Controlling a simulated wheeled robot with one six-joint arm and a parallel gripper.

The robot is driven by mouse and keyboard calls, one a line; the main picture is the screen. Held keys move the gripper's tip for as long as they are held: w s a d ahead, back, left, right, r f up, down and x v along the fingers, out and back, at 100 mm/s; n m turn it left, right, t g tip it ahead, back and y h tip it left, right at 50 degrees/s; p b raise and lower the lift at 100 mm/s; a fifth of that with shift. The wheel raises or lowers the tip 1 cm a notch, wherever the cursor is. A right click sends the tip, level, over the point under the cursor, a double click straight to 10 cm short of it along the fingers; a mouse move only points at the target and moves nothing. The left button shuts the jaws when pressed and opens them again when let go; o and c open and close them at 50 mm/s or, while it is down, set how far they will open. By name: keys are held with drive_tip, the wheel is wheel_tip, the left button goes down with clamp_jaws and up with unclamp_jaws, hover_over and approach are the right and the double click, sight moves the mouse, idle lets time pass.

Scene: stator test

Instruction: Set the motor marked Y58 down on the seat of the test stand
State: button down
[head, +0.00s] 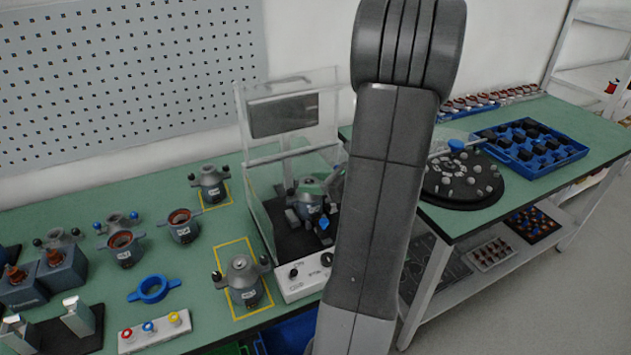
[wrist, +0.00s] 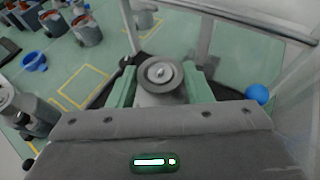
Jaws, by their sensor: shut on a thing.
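A grey round motor (wrist: 160,78) is held between the two green fingers of my gripper (wrist: 160,92) in the wrist view. In the head view my gripper (head: 318,187) is inside the clear-walled test stand (head: 258,228), with the motor (head: 307,208) low over its dark floor. The seat is hidden beneath the motor and gripper, so I cannot tell whether the motor touches it. The marking on the held motor is not readable. A blue knob (wrist: 257,94) shows right of the gripper in the wrist view.
A motor (head: 243,282) stands in a yellow square left of the stand, another (head: 210,184) farther back. Open stators (head: 184,226) and a blue ring (head: 154,289) are farther left. The clear walls surround my gripper closely. A black turntable (head: 462,180) and blue tray (head: 533,148) are right.

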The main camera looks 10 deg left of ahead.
drive_tip(key=shift+f, duration=0.2)
drive_tip(key=c, duration=0.7)
unclamp_jaws()
drive_tip(key=shift+r+p, duration=0.35)
drive_tip(key=shift+r, duration=0.25)
drive_tip(key=v, duration=1.2)
drive_tip(key=shift+s+b, duration=0.1)
drive_tip(key=shift+b, duration=0.25)
drive_tip(key=shift+f, duration=0.1)
